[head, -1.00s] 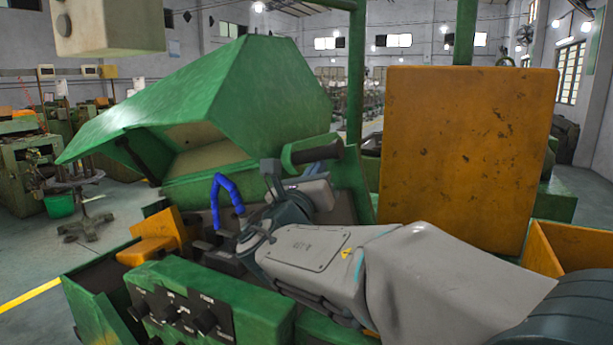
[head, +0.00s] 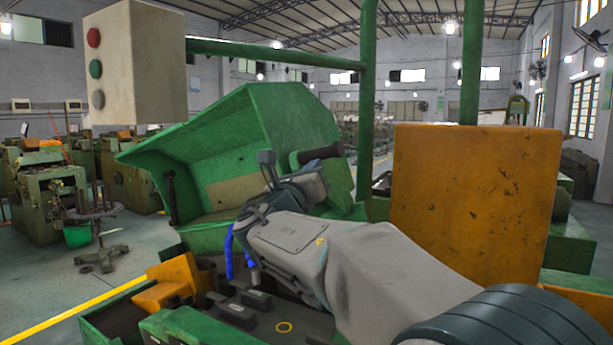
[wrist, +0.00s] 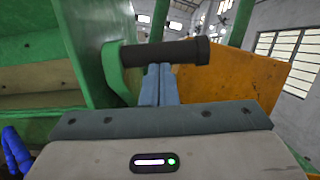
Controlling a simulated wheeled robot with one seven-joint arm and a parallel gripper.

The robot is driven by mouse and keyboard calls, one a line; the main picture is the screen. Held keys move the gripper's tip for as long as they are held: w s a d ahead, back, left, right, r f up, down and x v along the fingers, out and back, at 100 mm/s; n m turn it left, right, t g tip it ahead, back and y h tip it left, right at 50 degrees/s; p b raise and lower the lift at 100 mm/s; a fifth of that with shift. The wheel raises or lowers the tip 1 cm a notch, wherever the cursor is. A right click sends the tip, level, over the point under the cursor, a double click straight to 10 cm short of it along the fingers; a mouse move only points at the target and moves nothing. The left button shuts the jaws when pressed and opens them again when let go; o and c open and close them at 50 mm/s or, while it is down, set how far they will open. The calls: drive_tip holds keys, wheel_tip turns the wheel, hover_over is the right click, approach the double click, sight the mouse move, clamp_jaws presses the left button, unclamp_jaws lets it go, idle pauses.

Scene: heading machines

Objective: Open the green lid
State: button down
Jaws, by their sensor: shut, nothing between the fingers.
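The green lid (head: 285,125) is raised and tilted back, with its pale inner side (head: 235,190) showing in the head view. Its black bar handle (head: 320,153) sits on a green bracket at the lid's right side. In the wrist view the handle (wrist: 158,52) crosses above my gripper (wrist: 158,72). The blue-grey fingers are shut together, with nothing between them. Their tips are at the handle's underside, touching or very close; I cannot tell which.
A beige button box (head: 138,65) hangs from a green pipe at upper left. An orange panel (head: 475,200) stands right of my arm. An orange block (head: 168,282) and a blue hose (head: 229,255) are on the machine below the lid. Open floor lies at left.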

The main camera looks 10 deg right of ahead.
drive_tip(key=shift+w+d+f, duration=0.15)
drive_tip(key=shift+d+f, duration=0.05)
drive_tip(key=shift+d, duration=0.15)
